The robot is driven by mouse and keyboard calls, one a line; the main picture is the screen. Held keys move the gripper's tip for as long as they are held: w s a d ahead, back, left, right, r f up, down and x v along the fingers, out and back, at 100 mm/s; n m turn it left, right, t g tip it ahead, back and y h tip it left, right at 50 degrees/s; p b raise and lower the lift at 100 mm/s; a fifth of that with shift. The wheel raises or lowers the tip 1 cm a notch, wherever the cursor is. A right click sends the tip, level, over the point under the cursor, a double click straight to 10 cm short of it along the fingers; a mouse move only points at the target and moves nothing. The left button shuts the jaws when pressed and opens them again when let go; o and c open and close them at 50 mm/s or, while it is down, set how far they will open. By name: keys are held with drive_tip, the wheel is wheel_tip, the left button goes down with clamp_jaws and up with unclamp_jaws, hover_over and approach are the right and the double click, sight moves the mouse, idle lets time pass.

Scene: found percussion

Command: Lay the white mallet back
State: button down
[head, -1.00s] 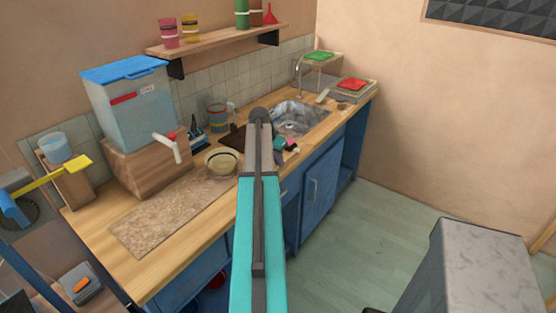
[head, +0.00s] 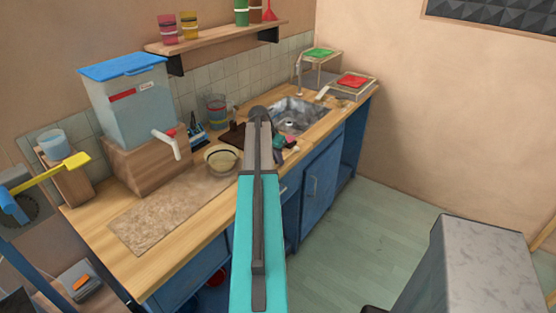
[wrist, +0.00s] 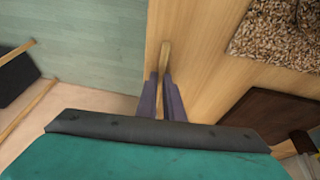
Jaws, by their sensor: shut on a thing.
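My gripper shows in the wrist view (wrist: 162,98), its two dark fingers closed on a slim tan wooden stick (wrist: 165,55). The stick points away from the fingers over the counter, near its front edge. No white head shows on it, so I cannot tell from its colour that it is the white mallet. I cannot tell whether the stick touches the counter. In the head view my own arm hides the gripper and the stick. Small green, pink and dark items (head: 284,143) lie just right of the arm, near the sink; their shapes are unclear.
The wooden counter (head: 100,240) holds a speckled mat (head: 160,220), a pale bowl (head: 221,159), a dark brown board (head: 233,134) and a sink (head: 297,117). A lidded water tank (head: 128,105) stands at left. In the wrist view, open floor (wrist: 80,35) lies left of the counter edge.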

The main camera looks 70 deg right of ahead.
drive_tip(key=shift+a+f, duration=0.1)
drive_tip(key=shift+f, duration=0.1)
drive_tip(key=c, duration=1.8)
unclamp_jaws()
drive_tip(key=shift+r, duration=0.25)
drive_tip(key=shift+b+v, duration=1.5)
drive_tip(key=shift+v, duration=5.25)
drive_tip(key=shift+s, duration=0.1)
